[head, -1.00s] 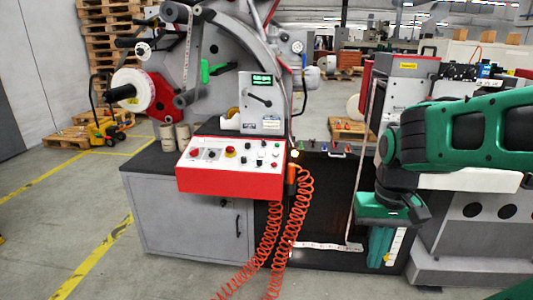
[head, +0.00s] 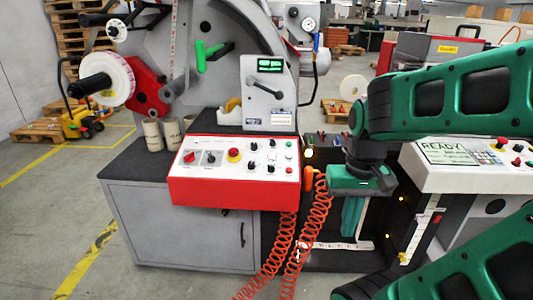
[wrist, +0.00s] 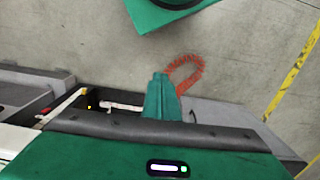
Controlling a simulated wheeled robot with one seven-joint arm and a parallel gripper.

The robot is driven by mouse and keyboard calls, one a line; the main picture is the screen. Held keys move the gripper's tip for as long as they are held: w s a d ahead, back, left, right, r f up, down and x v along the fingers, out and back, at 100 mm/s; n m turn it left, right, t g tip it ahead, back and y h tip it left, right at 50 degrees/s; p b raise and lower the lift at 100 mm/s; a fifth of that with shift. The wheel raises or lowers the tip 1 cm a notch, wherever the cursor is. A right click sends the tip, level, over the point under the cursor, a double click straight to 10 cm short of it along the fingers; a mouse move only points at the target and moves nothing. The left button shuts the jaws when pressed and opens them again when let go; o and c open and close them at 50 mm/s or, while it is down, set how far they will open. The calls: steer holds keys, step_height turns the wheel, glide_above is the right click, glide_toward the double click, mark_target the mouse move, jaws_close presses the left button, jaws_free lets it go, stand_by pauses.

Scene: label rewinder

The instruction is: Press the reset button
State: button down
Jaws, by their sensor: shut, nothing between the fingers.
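A red control box with a white sloped face (head: 250,185) carries several buttons and knobs. A red button (head: 189,157) is at its left, and a red mushroom button on a yellow ring (head: 234,155) is near the middle. Small black knobs and small green, white and red buttons are at its right. The labels are too small to read, so I cannot tell which is the reset button. My gripper (head: 351,228) hangs pointing down to the right of the box, apart from it. Its green fingers are together and empty; they also show in the wrist view (wrist: 160,98).
Orange coiled hoses (head: 308,232) hang between the box and my gripper. A second machine at the right has a screen reading READY (head: 447,152) and red buttons. A grey cabinet (head: 180,225) stands under the box. Open floor lies at the left front.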

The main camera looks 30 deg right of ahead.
steer(key=shift+w+a, duration=0.1)
step_height(320, 180, up, 4)
steer(key=m+t+h, duration=0.1)
steer(key=t, duration=1.1)
glide_above(272, 156)
steer(key=s+a, duration=0.2)
steer(key=s, duration=0.2)
steer(key=shift+w+d+r, duration=0.2)
steer(key=shift+f, duration=0.15)
steer(key=shift+w+d+f, duration=0.2)
steer(key=shift+w+f, duration=0.1)
steer(key=shift+f, duration=1.05)
steer(key=shift+w+d+f, duration=0.25)
steer(key=shift+w+f, duration=0.05)
steer(key=shift+f, duration=1.1)
steer(key=shift+w+d+f, duration=0.2)
steer(key=shift+w+f, duration=0.1)
steer(key=shift+f, duration=1.05)
steer(key=shift+f, duration=0.15)
steer(key=shift+w+f, duration=0.1)
steer(key=shift+f, duration=0.1)
